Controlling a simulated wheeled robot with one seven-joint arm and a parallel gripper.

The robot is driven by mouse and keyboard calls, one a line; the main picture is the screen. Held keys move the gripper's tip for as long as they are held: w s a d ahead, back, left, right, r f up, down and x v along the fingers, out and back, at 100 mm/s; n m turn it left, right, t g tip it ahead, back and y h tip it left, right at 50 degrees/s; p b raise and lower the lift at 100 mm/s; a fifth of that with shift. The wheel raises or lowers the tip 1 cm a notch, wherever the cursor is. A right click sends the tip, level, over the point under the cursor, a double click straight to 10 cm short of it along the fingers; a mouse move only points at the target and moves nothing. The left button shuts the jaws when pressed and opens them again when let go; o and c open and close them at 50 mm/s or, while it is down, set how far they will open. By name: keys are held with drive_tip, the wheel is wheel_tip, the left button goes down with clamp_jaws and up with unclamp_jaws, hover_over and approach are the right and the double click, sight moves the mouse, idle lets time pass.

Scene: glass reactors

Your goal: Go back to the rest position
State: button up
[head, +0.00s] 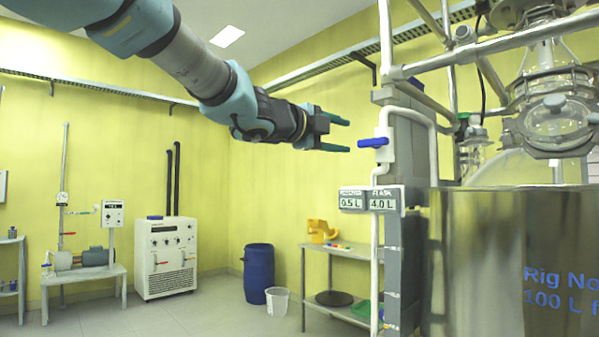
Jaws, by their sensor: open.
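My gripper (336,133) is in the upper middle of the head view, at the end of my arm, which reaches in from the upper left. Its two green fingers point right and stand apart with nothing between them. A blue valve handle (373,143) on a white pipe is just right of the fingertips in the picture. The fingers appear apart from it, but the depth between them is hard to tell.
A large steel vessel (480,265) with glassware above fills the right side, beside a grey post with 0.5 L and 4.0 L displays (368,200). A white cabinet (166,262), a blue barrel (258,272) and a shelf table (340,250) stand behind. Open floor lies at lower left.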

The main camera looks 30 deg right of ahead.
drive_tip(key=w+a+f+n+t+y, duration=0.6)
drive_tip(key=w+a+f+n, duration=0.5)
drive_tip(key=w, duration=0.3)
drive_tip(key=w+a+f+n+y+p, duration=0.1)
drive_tip(key=w+a+f+n+y, duration=0.15)
drive_tip(key=a+f, duration=0.4)
drive_tip(key=w+a+f+n+y, duration=0.2)
drive_tip(key=a+f+n+y, duration=0.15)
drive_tip(key=a+f, duration=0.3)
drive_tip(key=s+a+f+n+g+y, duration=0.35)
drive_tip(key=a+f+n, duration=0.45)
drive_tip(key=a+f, duration=0.45)
drive_tip(key=s+a+f+n+g+y, duration=0.1)
drive_tip(key=s+a+f+n+g, duration=0.1)
drive_tip(key=s+a+f, duration=0.3)
drive_tip(key=s+a+f+n+g, duration=0.3)
drive_tip(key=s+a+f+n, duration=0.1)
drive_tip(key=s, duration=0.5)
drive_tip(key=shift+s+a+f+n+y+p, duration=0.2)
drive_tip(key=shift+a+f+n+y+p, duration=0.15)
drive_tip(key=shift+a+f+n+p, duration=0.15)
drive_tip(key=shift+o, duration=0.2)
drive_tip(key=shift+r+g, duration=0.1)
drive_tip(key=shift+g, duration=0.15)
